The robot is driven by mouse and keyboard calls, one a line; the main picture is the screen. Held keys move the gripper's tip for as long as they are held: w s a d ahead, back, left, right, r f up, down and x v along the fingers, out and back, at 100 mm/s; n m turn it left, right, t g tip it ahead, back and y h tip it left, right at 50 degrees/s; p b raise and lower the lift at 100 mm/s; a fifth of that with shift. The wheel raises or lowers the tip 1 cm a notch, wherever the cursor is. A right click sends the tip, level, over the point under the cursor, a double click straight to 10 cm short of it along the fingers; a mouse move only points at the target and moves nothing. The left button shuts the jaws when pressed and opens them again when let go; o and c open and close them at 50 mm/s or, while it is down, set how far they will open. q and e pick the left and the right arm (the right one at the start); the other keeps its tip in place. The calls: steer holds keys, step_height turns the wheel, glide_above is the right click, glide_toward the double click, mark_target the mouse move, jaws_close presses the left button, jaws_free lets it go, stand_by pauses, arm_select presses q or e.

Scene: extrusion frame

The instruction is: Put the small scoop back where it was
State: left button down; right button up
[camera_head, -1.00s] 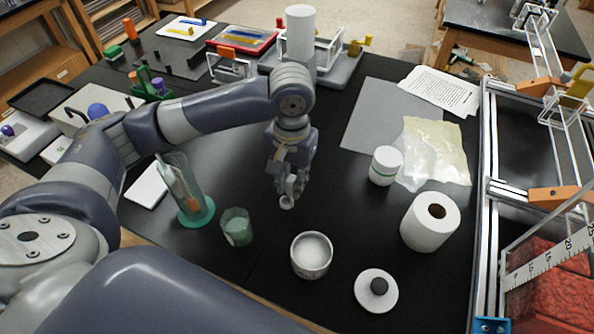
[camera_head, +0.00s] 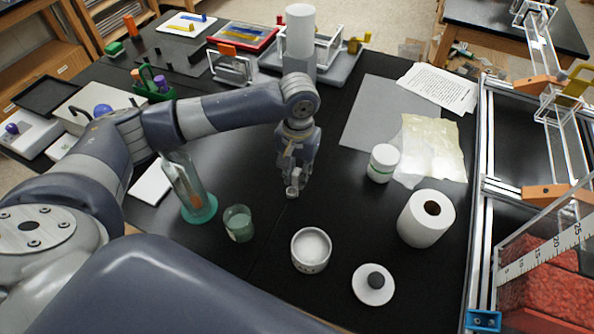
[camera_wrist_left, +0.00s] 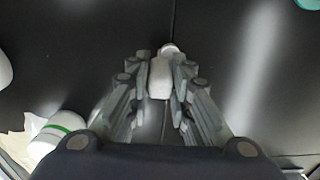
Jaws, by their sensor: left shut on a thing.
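My left gripper (camera_head: 294,180) is shut on the small scoop (camera_head: 292,191), a small pale piece at its fingertips over the black table. In the left wrist view the scoop (camera_wrist_left: 160,74) sits between the two fingers (camera_wrist_left: 160,90), its rounded end pointing away. I cannot tell whether it touches the table. An open white jar (camera_head: 311,250) with white contents stands in front of the gripper. Its round white lid (camera_head: 373,285) with a dark knob lies to the right of the jar. My right gripper is not in view.
A green-tinted beaker (camera_head: 238,223) and a tall glass cylinder (camera_head: 186,190) stand left of the jar. A paper roll (camera_head: 426,219) and a white bottle with a green band (camera_head: 383,163) stand to the right. A metal extrusion frame (camera_head: 484,200) bounds the right side.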

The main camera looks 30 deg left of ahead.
arm_select(q)
steer(key=c, duration=1.5)
jaws_free()
steer(key=shift+f, duration=0.1)
steer(key=shift+o, duration=0.2)
steer(key=shift+r, duration=0.35)
step_height(320, 180, up, 12)
steer(key=b, duration=0.3)
steer(key=shift+f, duration=0.2)
steer(key=shift+d, duration=0.1)
